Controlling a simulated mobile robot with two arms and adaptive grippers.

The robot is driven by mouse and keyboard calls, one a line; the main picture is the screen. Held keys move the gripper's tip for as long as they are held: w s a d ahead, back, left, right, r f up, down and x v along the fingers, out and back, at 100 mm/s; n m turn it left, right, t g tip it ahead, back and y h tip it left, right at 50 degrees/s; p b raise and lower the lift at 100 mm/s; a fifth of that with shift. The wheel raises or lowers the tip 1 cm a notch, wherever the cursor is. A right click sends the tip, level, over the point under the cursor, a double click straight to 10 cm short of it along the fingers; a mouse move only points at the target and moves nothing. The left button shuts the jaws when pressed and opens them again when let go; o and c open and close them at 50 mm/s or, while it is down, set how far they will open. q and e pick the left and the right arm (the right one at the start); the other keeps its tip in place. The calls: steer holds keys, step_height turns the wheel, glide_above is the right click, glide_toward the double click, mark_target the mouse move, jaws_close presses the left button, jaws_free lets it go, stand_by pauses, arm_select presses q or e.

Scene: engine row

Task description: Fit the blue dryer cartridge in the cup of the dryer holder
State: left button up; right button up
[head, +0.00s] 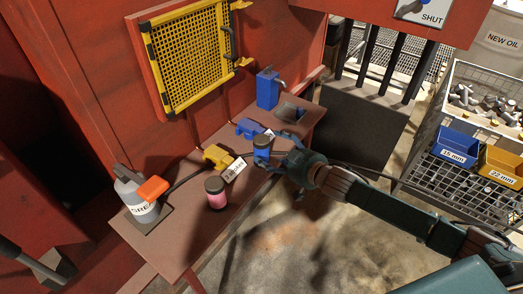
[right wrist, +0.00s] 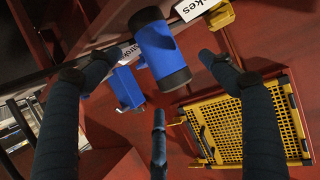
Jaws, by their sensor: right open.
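The blue dryer cartridge (head: 262,150), a blue cylinder with black ends, stands on the narrow red-brown shelf in the head view. My right gripper (head: 284,160) is just to its right, open and empty. In the right wrist view, the cartridge (right wrist: 163,48) appears tilted beyond and between the spread fingers of that gripper (right wrist: 146,70), with gaps visible on both sides. I cannot identify the dryer holder or its cup for sure; a grey piece with a dark recess (head: 290,111) lies at the shelf's far end. My left gripper is not in view.
On the shelf (head: 165,246) are a grey bottle (head: 134,190), a pink jar (head: 215,194), a yellow fitting (head: 217,155), a blue fitting (head: 248,127) and a blue jug (head: 268,88). A yellow grille (head: 190,55) hangs above. Wire racks with bins stand right.

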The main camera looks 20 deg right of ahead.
mark_target(268, 149)
steer(key=shift+w+a+f, duration=0.1)
steer(key=shift+w+a, duration=0.15)
steer(key=shift+w, duration=0.2)
steer(key=x, duration=0.1)
steer(key=p+x, duration=0.1)
steer(key=x, duration=0.1)
steer(key=shift+w+d+f, duration=0.15)
steer(key=shift+w+f, duration=0.05)
steer(key=shift+f, duration=0.1)
steer(key=shift+w+f, duration=0.2)
steer(key=shift+w, duration=0.15)
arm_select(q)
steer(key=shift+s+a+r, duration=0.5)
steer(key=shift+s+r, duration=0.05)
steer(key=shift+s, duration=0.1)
arm_select(e)
steer(key=c, duration=1.4)
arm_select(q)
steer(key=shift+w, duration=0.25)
arm_select(e)
steer(key=shift+c, duration=0.2)
steer(key=shift+r, duration=0.1)
